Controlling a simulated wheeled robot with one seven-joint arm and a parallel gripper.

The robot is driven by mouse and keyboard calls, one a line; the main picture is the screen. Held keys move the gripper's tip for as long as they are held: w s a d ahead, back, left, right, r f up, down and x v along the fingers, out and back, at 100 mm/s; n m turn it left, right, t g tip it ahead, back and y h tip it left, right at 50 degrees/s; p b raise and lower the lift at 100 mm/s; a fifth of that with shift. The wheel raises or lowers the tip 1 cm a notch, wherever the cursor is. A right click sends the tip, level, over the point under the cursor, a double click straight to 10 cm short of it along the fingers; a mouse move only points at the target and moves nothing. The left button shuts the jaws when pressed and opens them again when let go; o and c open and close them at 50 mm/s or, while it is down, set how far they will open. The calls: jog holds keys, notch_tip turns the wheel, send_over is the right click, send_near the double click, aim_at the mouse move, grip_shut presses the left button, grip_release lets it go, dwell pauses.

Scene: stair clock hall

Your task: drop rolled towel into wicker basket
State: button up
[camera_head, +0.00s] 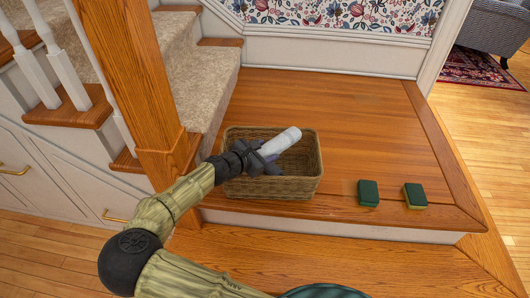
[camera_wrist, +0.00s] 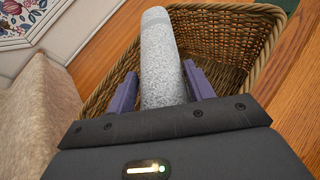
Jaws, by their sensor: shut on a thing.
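The rolled towel (camera_head: 281,143) is a pale grey-white roll held in my gripper (camera_head: 262,158), above the wicker basket. In the wrist view the towel (camera_wrist: 160,60) lies between the two purple fingers of my gripper (camera_wrist: 160,92) and points away from me. The wicker basket (camera_head: 270,187) is brown, woven and rectangular, and stands on the wooden landing. In the wrist view the basket (camera_wrist: 270,40) opens beneath and beyond the towel. My gripper covers the basket's left part, and the visible inside looks empty.
Two green sponges (camera_head: 368,193) (camera_head: 414,196) lie to the right of the basket on the wooden landing (camera_head: 350,110). A wooden newel post (camera_head: 135,90) and carpeted stairs (camera_head: 205,80) stand to the left. The landing behind the basket is clear.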

jog(key=shift+f+b, duration=0.45)
jog(key=shift+f, duration=0.15)
jog(key=o, duration=1.1)
jog(key=p+v, duration=0.7)
jog(key=v, duration=1)
jog(key=shift+s, duration=0.2)
